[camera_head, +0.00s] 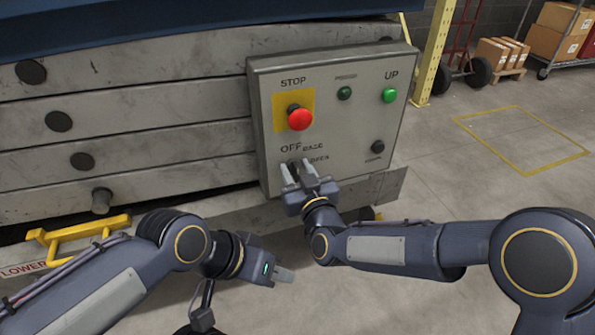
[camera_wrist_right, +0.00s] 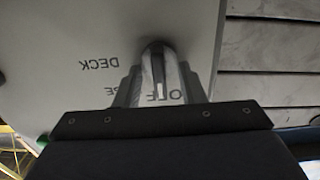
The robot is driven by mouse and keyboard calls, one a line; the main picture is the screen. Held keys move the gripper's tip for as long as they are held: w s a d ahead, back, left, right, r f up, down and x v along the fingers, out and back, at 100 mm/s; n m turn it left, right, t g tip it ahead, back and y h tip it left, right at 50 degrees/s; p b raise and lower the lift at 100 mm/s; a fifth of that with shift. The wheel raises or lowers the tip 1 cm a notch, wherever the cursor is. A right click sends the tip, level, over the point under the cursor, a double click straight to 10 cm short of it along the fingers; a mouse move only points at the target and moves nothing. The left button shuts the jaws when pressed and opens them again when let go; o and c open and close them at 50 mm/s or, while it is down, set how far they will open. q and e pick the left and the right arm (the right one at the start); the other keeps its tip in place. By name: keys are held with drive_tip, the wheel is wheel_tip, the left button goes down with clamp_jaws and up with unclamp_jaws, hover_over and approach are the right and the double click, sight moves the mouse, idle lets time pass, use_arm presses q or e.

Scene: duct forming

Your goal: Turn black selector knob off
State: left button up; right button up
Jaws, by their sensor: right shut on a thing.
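The black selector knob (camera_head: 292,166) is at the lower left of the grey control panel (camera_head: 355,125), below the OFF label, and mostly hidden by my right gripper in the head view. My right gripper (camera_head: 298,172) is at the panel with its fingers shut on the knob. In the right wrist view the knob (camera_wrist_right: 157,62) shows as a rounded, shiny shape between the fingers, beside the OFF and DECK lettering. Its pointing direction cannot be told clearly. My left gripper (camera_head: 284,275) is low in front of the machine, away from the panel; its finger opening cannot be told.
A red STOP button (camera_head: 299,118) on a yellow plate sits above the knob. A green UP button (camera_head: 389,95), a small dark green lamp (camera_head: 344,93) and a black button (camera_head: 377,147) are also on the panel. A yellow handle (camera_head: 85,235) juts out at lower left.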

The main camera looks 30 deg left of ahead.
idle(0.3)
drive_tip(key=o, duration=1)
drive_tip(key=shift+d, duration=0.1)
drive_tip(key=shift+p+v, duration=0.9)
drive_tip(key=shift+v, duration=2.95)
